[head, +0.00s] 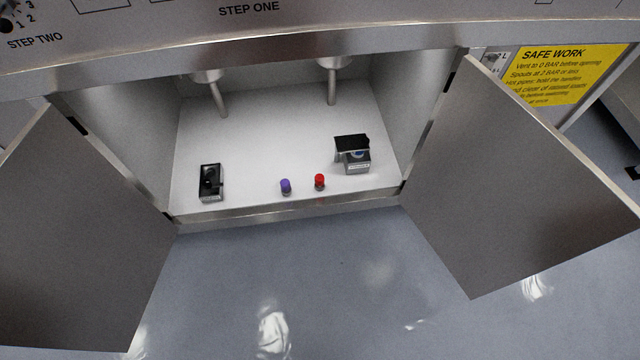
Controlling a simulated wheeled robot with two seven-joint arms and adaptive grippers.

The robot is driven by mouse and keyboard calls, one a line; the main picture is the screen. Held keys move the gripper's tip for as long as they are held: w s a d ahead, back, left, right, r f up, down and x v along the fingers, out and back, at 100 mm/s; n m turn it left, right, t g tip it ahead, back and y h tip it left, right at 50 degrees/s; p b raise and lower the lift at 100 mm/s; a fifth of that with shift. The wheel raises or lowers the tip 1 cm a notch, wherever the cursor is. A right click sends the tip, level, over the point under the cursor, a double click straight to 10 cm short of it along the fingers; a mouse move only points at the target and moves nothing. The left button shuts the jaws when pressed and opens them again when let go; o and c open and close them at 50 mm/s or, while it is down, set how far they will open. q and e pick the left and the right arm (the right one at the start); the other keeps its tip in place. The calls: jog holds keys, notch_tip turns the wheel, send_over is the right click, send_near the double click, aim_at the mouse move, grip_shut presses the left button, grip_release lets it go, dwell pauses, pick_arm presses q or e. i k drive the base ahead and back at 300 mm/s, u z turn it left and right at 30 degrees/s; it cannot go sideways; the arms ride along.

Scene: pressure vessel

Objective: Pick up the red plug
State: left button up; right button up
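The red plug (319,181) is a small red piece standing on the cabinet floor, near its front edge and right of centre. A similar purple plug (286,186) stands a little to its left, apart from it. Neither of my grippers shows in the head view, and nothing covers the red plug.
The open cabinet (270,145) has its left door (85,235) and right door (520,180) swung outward. A black device (210,183) sits at left, a black and grey box (354,155) at right. Two spouts (219,98) (332,88) hang at the back. The floor in front is clear.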

aim_at(319, 179)
jog(key=z, duration=1.3)
jog(key=i, duration=0.65)
jog(key=u, duration=2.65)
